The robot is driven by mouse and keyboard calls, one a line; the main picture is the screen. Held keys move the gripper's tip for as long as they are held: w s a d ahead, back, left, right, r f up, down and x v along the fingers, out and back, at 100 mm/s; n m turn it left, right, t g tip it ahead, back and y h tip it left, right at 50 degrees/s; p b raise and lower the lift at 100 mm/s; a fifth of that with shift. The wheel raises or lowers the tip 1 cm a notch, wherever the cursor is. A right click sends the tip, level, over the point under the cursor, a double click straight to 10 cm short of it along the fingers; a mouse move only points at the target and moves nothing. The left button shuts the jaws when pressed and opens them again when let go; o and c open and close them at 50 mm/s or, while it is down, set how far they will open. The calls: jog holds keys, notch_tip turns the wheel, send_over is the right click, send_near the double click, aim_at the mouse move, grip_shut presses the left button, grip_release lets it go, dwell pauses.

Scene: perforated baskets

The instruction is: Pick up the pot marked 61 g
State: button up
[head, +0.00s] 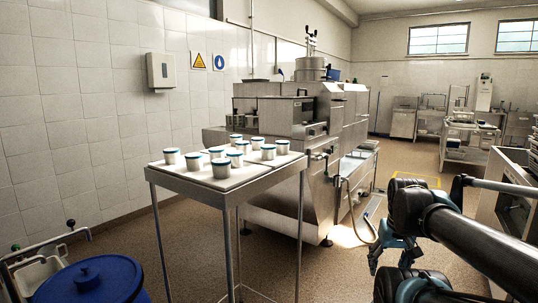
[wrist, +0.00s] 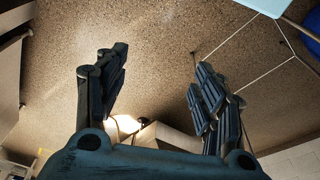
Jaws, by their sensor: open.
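Several small white pots with blue rims or lids stand upright in a group on a steel-framed table (head: 253,174) in the head view. One pot (head: 221,168) is at the front edge, with another pot (head: 171,156) at the left and one (head: 282,147) at the right. Any weight marks are too small to read, so I cannot tell which is the 61 g pot. My gripper (head: 393,256) is at the lower right, well apart from the table. In the wrist view my gripper (wrist: 158,70) has its two fingers spread, with nothing between them, above the speckled floor.
A large steel machine (head: 275,135) stands behind the table. A blue lidded bin (head: 92,280) is at the lower left. A hose (head: 357,228) hangs from the machine beside my arm. Brown floor (head: 330,275) lies clear between the table and my gripper.

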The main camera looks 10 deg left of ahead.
jog(key=w+a+r+n+g+y, duration=0.1)
jog(key=w+a+r+n, duration=0.6)
jog(key=r, duration=0.5)
jog(key=w+a+r+n+y, duration=0.1)
jog(key=w+a+r+n, duration=0.2)
jog(key=w+a+r, duration=0.65)
notch_tip(320, 180, up, 20)
jog(key=n+g+y, duration=0.2)
jog(key=n+g, duration=0.1)
jog(key=n, duration=1)
send_over(270, 146)
jog(key=w+d, duration=0.4)
jog(key=x, duration=1)
jog(key=shift+s+d+f, duration=0.1)
jog(key=shift+s+d, duration=0.05)
jog(key=shift+s, duration=0.2)
jog(key=shift+x, duration=2.9)
jog(key=shift+s+d, duration=0.15)
jog(key=shift+d, duration=0.05)
jog(key=c, duration=1.2)
jog(key=shift+c, duration=0.2)
